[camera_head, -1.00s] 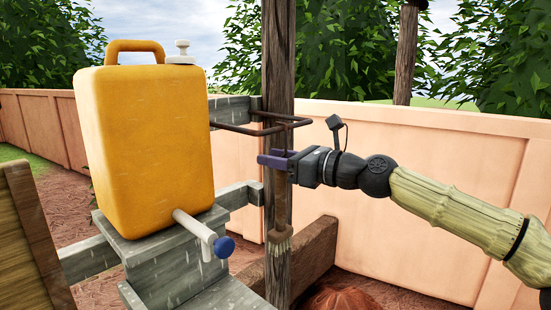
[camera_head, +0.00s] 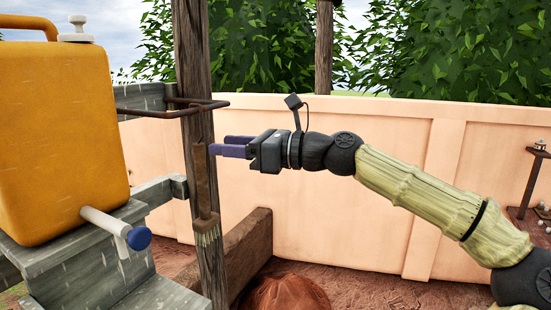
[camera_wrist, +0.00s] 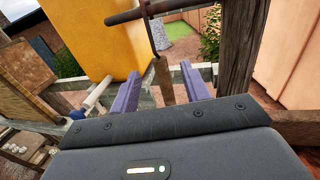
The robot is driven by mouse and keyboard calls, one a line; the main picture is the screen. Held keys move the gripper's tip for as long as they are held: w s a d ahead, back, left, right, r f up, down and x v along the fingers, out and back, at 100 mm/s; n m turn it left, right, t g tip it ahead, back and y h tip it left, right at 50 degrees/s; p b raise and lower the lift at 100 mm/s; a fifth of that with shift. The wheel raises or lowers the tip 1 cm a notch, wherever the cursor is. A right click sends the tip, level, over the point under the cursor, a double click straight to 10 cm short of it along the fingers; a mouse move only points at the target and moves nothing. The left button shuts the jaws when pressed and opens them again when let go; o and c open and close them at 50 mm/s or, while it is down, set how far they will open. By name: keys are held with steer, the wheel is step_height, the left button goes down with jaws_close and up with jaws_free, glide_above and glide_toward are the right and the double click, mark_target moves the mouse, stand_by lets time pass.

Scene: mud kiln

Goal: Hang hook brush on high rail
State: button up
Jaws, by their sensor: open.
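The hook brush (camera_head: 201,185) hangs upright beside the wooden post, its wooden handle above and pale bristles below. The high rail (camera_head: 165,112) is a dark metal bar frame at the post. In the wrist view, the brush's thin hook reaches up to the rail (camera_wrist: 150,11), and its handle (camera_wrist: 163,82) hangs below. My gripper (camera_head: 228,148) is open and empty, with its purple fingertips just right of the upper handle in the head view. In the wrist view, the handle shows beyond and between the fingers. The hook's exact seat on the rail is hard to see.
A yellow jug (camera_head: 60,140) with a tap stands on a grey wooden stand (camera_head: 70,255) at the left. The post (camera_head: 192,60) rises close behind the brush. A low wooden beam (camera_head: 248,252) is right of the post. Free room lies right, before the pink wall (camera_head: 320,200).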

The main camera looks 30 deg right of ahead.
steer(key=b+v, duration=0.2)
steer(key=v, duration=0.7)
steer(key=shift+s, duration=0.2)
steer(key=shift+r, duration=0.1)
